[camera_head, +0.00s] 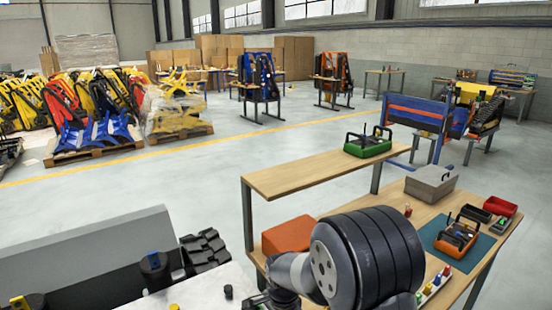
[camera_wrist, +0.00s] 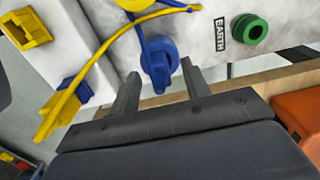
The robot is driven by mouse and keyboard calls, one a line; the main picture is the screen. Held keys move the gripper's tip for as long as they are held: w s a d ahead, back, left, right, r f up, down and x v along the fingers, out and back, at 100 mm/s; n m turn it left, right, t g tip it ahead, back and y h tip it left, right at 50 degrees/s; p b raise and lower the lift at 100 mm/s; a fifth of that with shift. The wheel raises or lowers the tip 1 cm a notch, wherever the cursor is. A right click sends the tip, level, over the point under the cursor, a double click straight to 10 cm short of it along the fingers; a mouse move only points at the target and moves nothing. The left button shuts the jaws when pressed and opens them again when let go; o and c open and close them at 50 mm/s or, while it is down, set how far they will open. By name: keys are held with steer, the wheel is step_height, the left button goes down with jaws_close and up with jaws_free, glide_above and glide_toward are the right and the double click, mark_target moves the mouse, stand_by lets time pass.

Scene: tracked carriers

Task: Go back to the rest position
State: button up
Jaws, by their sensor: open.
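My arm reaches low across the front of the head view, its large dark ribbed joint (camera_head: 368,255) hiding part of the bench. My gripper (camera_wrist: 160,68) shows in the wrist view with its two dark fingers apart and nothing held between them. A blue round plug (camera_wrist: 158,62) with a blue cable shows beyond and between the fingertips; I cannot tell whether they touch it. It is on a pale panel (camera_wrist: 205,30) labelled EARTH, with a green round socket (camera_wrist: 249,29) to the right. A yellow cable (camera_wrist: 95,70) runs along the left.
A wooden bench (camera_head: 320,215) with a raised shelf (camera_head: 300,173) stands close by on the right. It bears a grey box (camera_head: 430,184), an orange caddy (camera_head: 457,236) and an orange box (camera_head: 289,234). A green caddy (camera_head: 367,146) sits on the shelf. Open floor (camera_head: 110,195) lies beyond.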

step_height(320, 180, up, 8)
steer(key=shift+r, duration=0.25)
steer(key=shift+s+f, duration=0.1)
steer(key=shift+f, duration=0.1)
step_height(320, 180, down, 10)
steer(key=shift+f, duration=0.1)
step_height(320, 180, up, 5)
steer(key=p, duration=0.4)
steer(key=shift+r+p, duration=1.4)
steer(key=shift+r, duration=0.15)
